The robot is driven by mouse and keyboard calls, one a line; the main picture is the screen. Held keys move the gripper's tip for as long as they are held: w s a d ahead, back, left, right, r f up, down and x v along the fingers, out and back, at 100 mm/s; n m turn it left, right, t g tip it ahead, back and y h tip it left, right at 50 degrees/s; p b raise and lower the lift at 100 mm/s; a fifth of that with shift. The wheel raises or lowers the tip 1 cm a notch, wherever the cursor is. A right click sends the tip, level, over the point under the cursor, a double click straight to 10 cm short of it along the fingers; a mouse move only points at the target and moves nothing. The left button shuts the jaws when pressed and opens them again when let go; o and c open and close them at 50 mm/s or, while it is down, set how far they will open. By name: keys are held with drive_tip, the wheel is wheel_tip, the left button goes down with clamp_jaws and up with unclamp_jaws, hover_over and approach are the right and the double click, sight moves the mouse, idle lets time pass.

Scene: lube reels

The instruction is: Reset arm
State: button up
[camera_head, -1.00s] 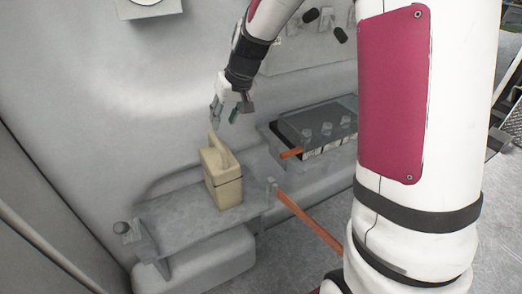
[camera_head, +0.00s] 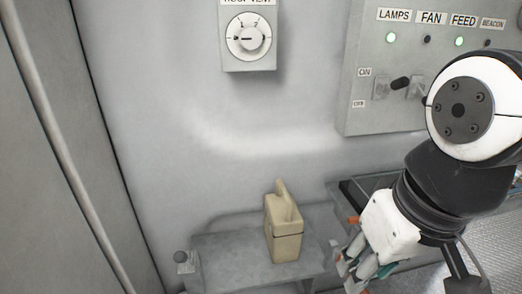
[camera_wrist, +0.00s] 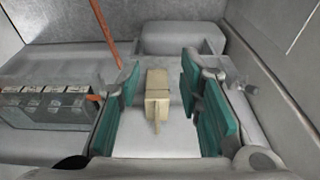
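My gripper (camera_head: 358,262) is at the lower right of the head view, to the right of a tan jug-like container and apart from it. In the wrist view my gripper (camera_wrist: 163,110) shows two teal finger pads spread wide with nothing held between them. The tan container (camera_head: 284,228) stands upright on a grey shelf (camera_head: 225,262). It also shows in the wrist view (camera_wrist: 157,88), seen between the pads but farther off. My arm is folded at the right of the head view.
A wall panel (camera_head: 358,115) has switches and labels LAMPS, FAN, FEED and BEACON. A dial box (camera_head: 249,40) hangs on the wall. A grey tray with several boxes (camera_wrist: 45,105) and an orange bar (camera_wrist: 103,30) lie near the shelf. The wall left of the container is clear.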

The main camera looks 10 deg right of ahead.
drive_tip(key=shift+s+d+f, duration=0.15)
drive_tip(key=shift+s+f, duration=0.05)
drive_tip(key=shift+s, duration=0.7)
wheel_tip(320, 180, up, 9)
drive_tip(key=t+p, duration=0.1)
drive_tip(key=p, duration=0.6)
drive_tip(key=shift+t+p, duration=0.35)
drive_tip(key=shift+t, duration=0.05)
